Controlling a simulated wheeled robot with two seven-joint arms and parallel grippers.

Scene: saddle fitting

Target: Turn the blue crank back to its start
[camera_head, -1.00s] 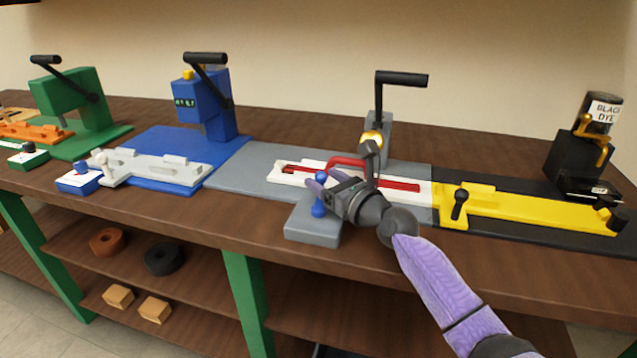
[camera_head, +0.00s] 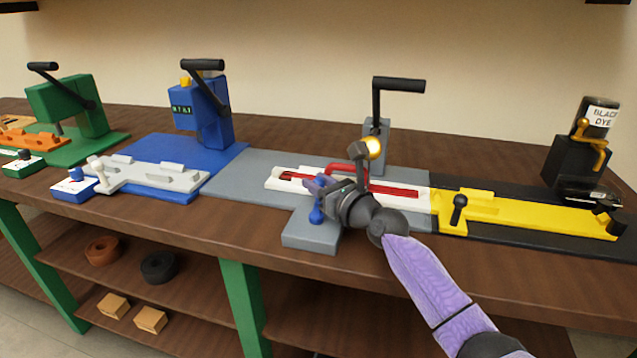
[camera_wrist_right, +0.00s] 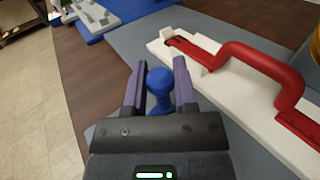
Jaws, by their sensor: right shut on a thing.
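The blue crank (camera_head: 317,213) stands on the grey block at the front edge of the grey plate. My right gripper (camera_head: 316,186) reaches it from the right and is shut on its knob. In the right wrist view the round blue knob (camera_wrist_right: 160,82) sits between the two purple fingers of this gripper (camera_wrist_right: 160,70). The crank's lower part is partly hidden by the gripper. My left gripper is not in view.
Behind the crank lies a white bed (camera_head: 280,182) with a red handle (camera_head: 345,168). A grey press with a black lever (camera_head: 400,84) stands behind. The yellow fixture (camera_head: 540,213) is to the right, the blue press (camera_head: 200,105) to the left.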

